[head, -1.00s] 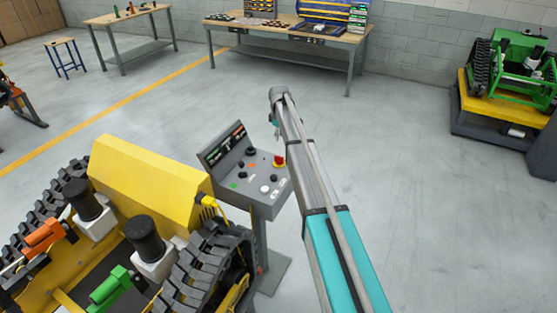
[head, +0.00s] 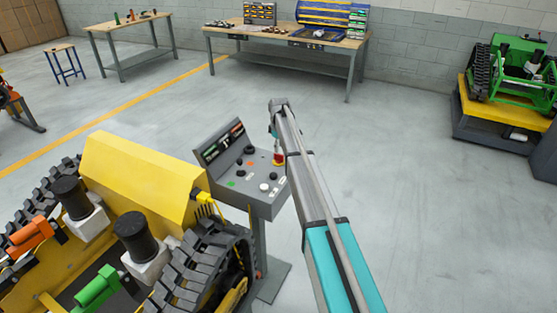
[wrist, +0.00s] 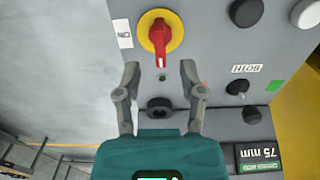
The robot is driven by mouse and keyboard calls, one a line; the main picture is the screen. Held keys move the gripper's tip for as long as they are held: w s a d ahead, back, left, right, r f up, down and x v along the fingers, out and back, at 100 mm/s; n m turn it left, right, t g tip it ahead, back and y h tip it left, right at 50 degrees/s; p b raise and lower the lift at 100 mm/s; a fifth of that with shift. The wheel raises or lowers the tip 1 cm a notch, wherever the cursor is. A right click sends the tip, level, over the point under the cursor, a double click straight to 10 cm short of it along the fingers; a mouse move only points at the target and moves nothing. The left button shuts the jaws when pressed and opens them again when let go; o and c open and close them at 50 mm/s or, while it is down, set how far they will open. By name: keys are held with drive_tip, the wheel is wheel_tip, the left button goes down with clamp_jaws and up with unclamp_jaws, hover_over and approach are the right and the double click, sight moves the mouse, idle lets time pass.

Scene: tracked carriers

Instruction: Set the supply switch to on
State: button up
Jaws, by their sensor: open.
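The supply switch (wrist: 160,35) is a red rotary handle on a round yellow plate, on the grey control panel (wrist: 215,50). In the wrist view its handle points down the picture, towards my gripper. It shows red in the head view (head: 278,158), just below the end of my arm. My gripper (wrist: 160,72) is open and empty. I see no contact with the handle. In the head view the arm mostly hides my gripper (head: 275,132).
The panel also carries black and white knobs, a green button and labels. A yellow tracked carrier (head: 140,175) stands close to the panel's left. A workbench (head: 290,40) stands at the back, and a green carrier (head: 515,75) at right. The floor between is clear.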

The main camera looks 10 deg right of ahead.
sight(279, 155)
drive_tip(key=shift+f+b, duration=2)
drive_tip(key=shift+f, duration=0.35)
clamp_jaws()
